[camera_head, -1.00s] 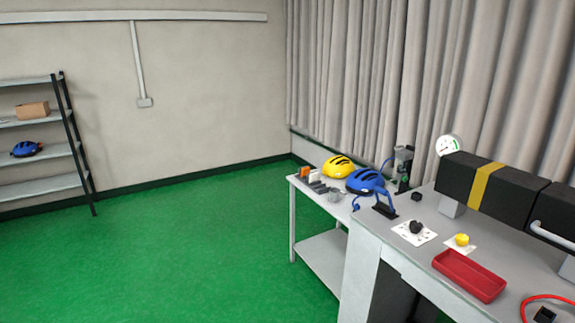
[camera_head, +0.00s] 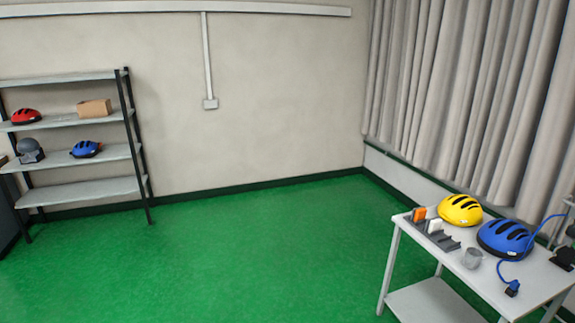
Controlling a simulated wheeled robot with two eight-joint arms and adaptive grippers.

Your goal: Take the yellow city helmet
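The yellow helmet (camera_head: 460,210) with black vents sits on the white side table (camera_head: 478,268) at the right, near the table's back edge by the curtain. A blue helmet (camera_head: 505,238) sits just to its right and nearer to me, close beside it. Neither of my grippers shows in the head view, so their state is hidden.
A grey rack (camera_head: 430,230) with orange and white pieces and a small grey cup (camera_head: 472,258) stand on the table in front of the helmets. A shelf (camera_head: 80,190) at the left holds a red helmet (camera_head: 26,116), another blue helmet (camera_head: 86,149) and a cardboard box (camera_head: 94,108). Green floor between is clear.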

